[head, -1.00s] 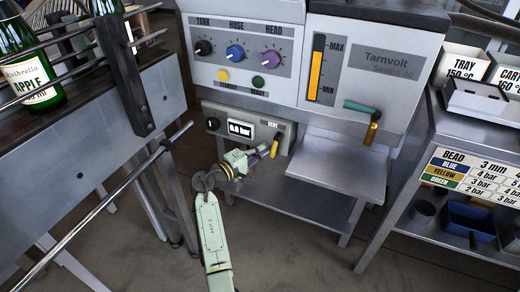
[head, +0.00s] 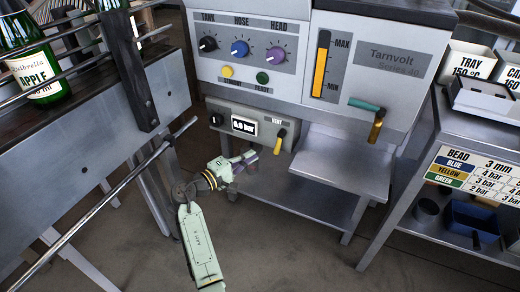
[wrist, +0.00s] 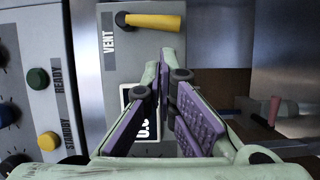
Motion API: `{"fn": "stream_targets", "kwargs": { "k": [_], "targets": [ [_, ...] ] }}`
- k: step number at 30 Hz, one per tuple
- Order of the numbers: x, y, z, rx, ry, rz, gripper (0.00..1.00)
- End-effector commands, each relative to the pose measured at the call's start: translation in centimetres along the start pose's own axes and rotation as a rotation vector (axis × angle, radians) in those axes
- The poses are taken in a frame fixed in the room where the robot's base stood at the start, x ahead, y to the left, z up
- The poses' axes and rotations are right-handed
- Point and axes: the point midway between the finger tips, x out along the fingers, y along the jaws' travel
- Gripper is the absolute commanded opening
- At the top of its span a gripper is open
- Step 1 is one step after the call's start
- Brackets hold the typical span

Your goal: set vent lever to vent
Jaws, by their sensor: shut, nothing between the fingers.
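The yellow vent lever (head: 280,144) hangs downward from its pivot on the lower grey panel, slightly tilted. The VENT label (head: 277,122) is above the pivot. In the wrist view the lever (wrist: 153,21) points right, away from the VENT lettering (wrist: 109,38). My gripper (head: 252,158) is left of and a little below the lever, apart from it. In the wrist view my gripper (wrist: 164,72) has its purple-padded fingers together and empty, with the lever beyond the tips.
A pressure display (head: 244,126) reading 0.0 bar and a black knob (head: 215,119) sit left of the lever. A steel shelf (head: 343,165) juts out at the right. A bottle rack with rails (head: 90,130) stands at the left. The space below the panel is open.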

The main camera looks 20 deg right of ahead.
Motion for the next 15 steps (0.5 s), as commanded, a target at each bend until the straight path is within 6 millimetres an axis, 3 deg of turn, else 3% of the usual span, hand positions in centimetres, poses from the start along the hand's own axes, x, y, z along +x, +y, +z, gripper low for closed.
{"fn": "stream_targets", "kwargs": {
  "k": [6, 15],
  "targets": [
    [-3.5, 0.0, 0.0, 0.000, 0.002, -0.001, 0.00],
    [-4.6, 0.0, 0.0, 0.000, -0.001, 0.000, 0.00]
  ]
}}
